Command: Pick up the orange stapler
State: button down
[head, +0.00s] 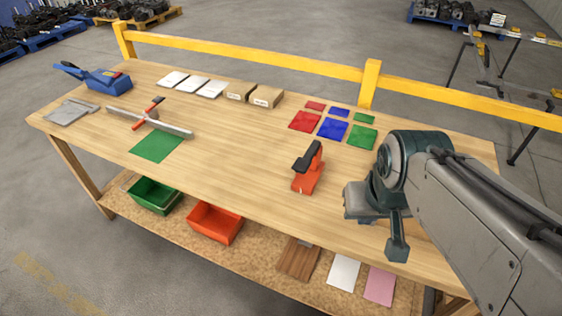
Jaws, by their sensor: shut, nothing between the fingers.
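The orange stapler (307,178) with a black top lever stands on the wooden table (240,165), right of the middle. My gripper (397,250) shows in the head view to the right of the stapler and closer to the front edge. It points down, is shut and empty, and is apart from the stapler. My arm comes in from the lower right and covers the right end of the table.
Red, blue and green sheets (333,129) lie behind the stapler. Small boxes (266,96) and white cards (192,85) sit along the back. A yellow rail (250,55) runs behind the table. The table's middle is clear. Bins (215,222) stand on the lower shelf.

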aim_at(306, 184)
jog(key=u, duration=2.5)
jog(key=i, duration=1.45)
jog(key=z, duration=3.55)
jog(key=i, duration=0.5)
jog(key=z, duration=0.1)
